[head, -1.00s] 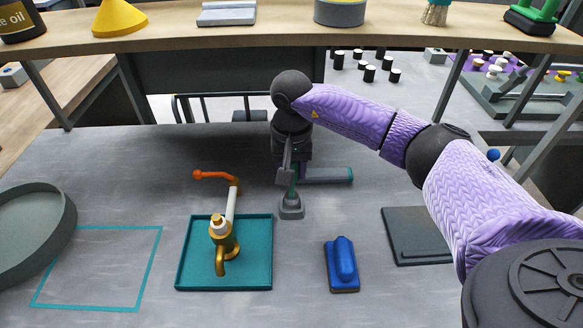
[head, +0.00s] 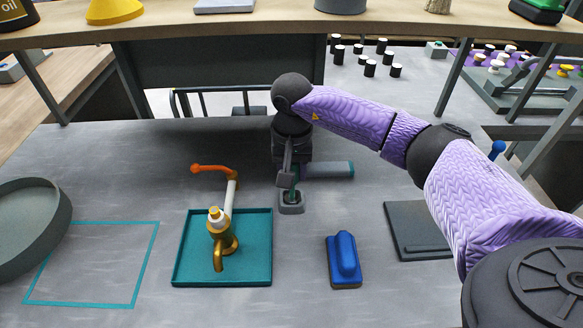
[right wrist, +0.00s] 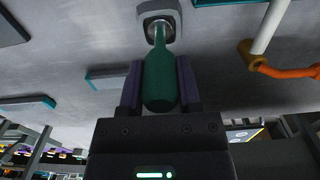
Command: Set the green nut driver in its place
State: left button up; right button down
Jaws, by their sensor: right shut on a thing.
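The green nut driver (right wrist: 160,82) is held between the fingers of my right gripper (right wrist: 160,92), which is shut on its handle. In the right wrist view its shaft points at the opening of a small grey holder (right wrist: 158,14). The tip is at or in that opening; how deep it sits I cannot tell. In the head view my right gripper (head: 288,178) is just above the holder (head: 291,207), with a bit of green showing between them. The driver looks roughly upright there. My left gripper is not in view.
A teal tray (head: 190,275) with a brass tap and orange lever stands left of the holder. A blue-handled block (head: 344,262) lies to the right front, a dark grey plate (head: 415,222) further right. A grey bar with teal end (head: 330,170) lies behind.

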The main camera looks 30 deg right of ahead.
jog(key=shift+f, duration=0.2)
jog(key=shift+c, duration=1.1)
grip_release()
notch_tip(320, 180, up, 10)
jog(key=shift+p, duration=0.95)
jog(key=shift+f, duration=0.1)
